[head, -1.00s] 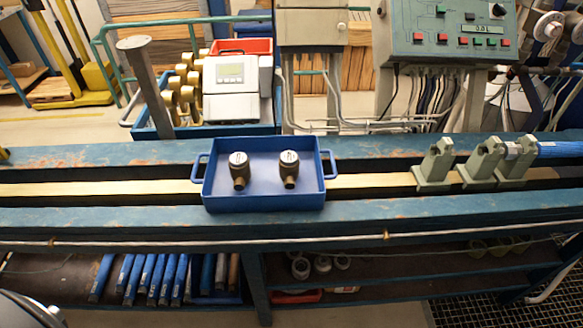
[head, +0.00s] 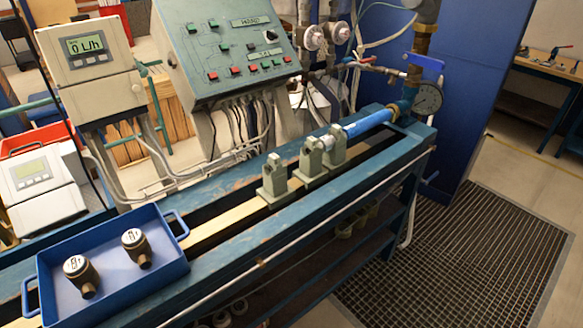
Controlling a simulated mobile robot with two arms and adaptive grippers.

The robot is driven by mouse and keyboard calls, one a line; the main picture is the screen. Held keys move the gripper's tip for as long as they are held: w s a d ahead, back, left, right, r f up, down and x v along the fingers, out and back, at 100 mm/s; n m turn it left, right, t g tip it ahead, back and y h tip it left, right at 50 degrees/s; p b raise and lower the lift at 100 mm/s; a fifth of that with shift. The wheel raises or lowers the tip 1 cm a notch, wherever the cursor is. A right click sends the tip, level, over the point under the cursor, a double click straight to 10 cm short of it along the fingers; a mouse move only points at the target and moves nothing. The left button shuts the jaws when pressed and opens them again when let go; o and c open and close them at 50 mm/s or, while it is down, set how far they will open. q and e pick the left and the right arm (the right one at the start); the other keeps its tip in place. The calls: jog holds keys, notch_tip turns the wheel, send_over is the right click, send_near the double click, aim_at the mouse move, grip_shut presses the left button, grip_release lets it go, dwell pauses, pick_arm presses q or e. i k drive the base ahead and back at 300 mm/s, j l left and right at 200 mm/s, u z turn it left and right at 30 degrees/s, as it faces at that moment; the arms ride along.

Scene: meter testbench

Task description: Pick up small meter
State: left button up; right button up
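Two small brass meters with white round dials stand in a blue tray (head: 165,293) at the lower left of the head view. The left meter (head: 82,277) is nearer the tray's left wall. The right meter (head: 137,248) is closer to its back right side. Both are apart from each other and from the tray walls. Neither of my grippers shows in the head view.
The tray sits on a blue bench (head: 225,262) with grey clamps (head: 275,180) and a blue pipe (head: 368,123). A control panel (head: 225,50) and display box (head: 92,65) stand behind. Open floor grating (head: 470,260) lies at the right.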

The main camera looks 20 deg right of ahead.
aim_at(136, 243)
jog(key=z, duration=0.9)
jog(key=k+j+z, duration=0.35)
jog(key=j, duration=0.2)
jog(key=k+j+z, duration=0.35)
jog(key=k+j, duration=0.3)
jog(key=k, duration=0.15)
